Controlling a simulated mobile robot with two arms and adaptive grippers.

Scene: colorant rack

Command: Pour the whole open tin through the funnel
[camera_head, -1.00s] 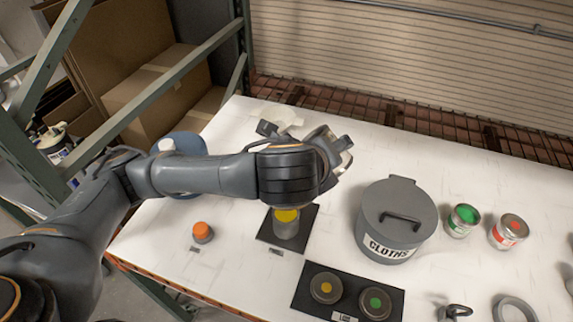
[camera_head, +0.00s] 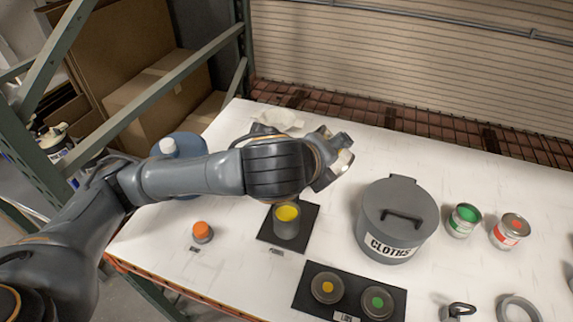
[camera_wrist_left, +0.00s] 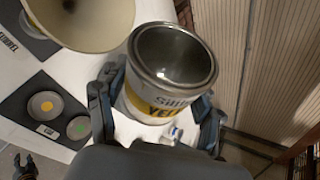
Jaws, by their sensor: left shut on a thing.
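My left gripper (camera_wrist_left: 158,112) is shut on an open tin (camera_wrist_left: 172,75) with a yellow and white label, best seen in the left wrist view. The tin's mouth faces the wrist camera. Its inside looks grey and dark; I cannot tell how much paint is in it. A cream funnel (camera_wrist_left: 100,25) with a dark hole shows beside the tin's rim, cut by the top edge. In the head view a pale, translucent thing (camera_head: 278,118) lies behind my arm; I cannot tell whether it is the funnel. There my left gripper (camera_head: 338,160) hides most of the tin.
A grey cup with yellow inside (camera_head: 287,222) stands on a black mat. Two lids (camera_head: 327,287) lie on another mat. A grey CLOTHS bin (camera_head: 396,220), green tin (camera_head: 463,220), red-labelled tin (camera_head: 509,231), orange-capped item (camera_head: 202,232) and blue jug (camera_head: 180,172) stand around.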

